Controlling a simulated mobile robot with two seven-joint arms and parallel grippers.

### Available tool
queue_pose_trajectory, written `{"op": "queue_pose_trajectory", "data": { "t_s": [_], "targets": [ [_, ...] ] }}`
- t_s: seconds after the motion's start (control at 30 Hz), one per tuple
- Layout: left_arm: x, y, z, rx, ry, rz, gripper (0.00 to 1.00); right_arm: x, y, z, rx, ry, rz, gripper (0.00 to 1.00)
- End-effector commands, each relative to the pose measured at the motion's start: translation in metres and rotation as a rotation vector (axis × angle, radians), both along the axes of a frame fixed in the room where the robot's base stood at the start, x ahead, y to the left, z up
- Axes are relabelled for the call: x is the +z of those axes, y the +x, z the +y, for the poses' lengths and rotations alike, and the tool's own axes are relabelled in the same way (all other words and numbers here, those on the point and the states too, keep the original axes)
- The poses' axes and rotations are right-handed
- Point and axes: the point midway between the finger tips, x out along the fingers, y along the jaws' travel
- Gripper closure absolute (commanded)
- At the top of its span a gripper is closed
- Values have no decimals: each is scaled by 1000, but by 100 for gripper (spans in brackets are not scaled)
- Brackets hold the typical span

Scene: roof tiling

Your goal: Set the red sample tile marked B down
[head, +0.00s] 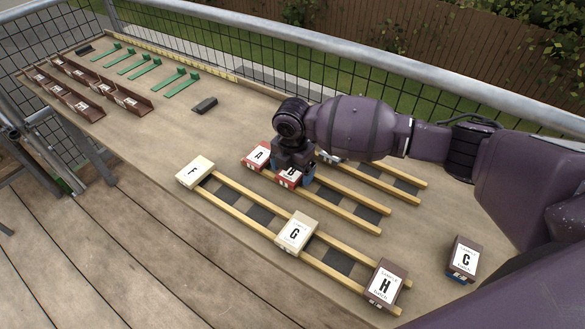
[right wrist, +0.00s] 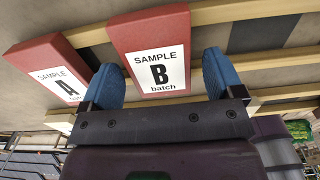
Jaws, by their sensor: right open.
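The red sample tile marked B (head: 290,178) sits on the wooden battens, just right of the red tile marked A (head: 257,156). My right gripper (head: 294,169) is over tile B and hides part of it. In the right wrist view, tile B (right wrist: 153,30) lies between the two blue fingertips of my open right gripper (right wrist: 160,82). A gap shows on the right side of the tile; I cannot tell whether the left finger touches it. Tile A (right wrist: 55,75) is close by on the left. My left gripper is not in view.
Cream tiles F (head: 195,172) and G (head: 296,233) and brown tile H (head: 385,285) lie on the front battens. Brown tile C (head: 463,259) stands at the right. A dark block (head: 205,105) lies behind. A mesh railing (head: 300,60) runs along the back.

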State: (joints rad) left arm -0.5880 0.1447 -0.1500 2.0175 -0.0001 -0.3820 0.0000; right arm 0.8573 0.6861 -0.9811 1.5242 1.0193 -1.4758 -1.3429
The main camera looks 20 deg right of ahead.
Motion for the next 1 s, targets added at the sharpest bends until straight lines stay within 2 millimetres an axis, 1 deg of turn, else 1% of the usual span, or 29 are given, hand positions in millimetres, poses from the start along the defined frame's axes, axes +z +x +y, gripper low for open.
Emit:
{"op": "queue_pose_trajectory", "data": {
  "t_s": [0.17, 0.4, 0.6, 0.8, 1.0],
  "targets": [
    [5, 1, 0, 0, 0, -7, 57, 19, 1, 0, 0, 0, -5, 13],
    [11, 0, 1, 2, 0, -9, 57, 66, 1, 0, 0, 1, -7, 13],
    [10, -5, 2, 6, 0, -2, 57, 101, 1, 0, 1, 1, -4, 13],
    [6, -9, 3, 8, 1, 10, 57, 122, 0, 0, 0, 0, -2, 13],
    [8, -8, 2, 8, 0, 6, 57, 128, 0, 0, 0, 1, -1, 13]
  ]
}}
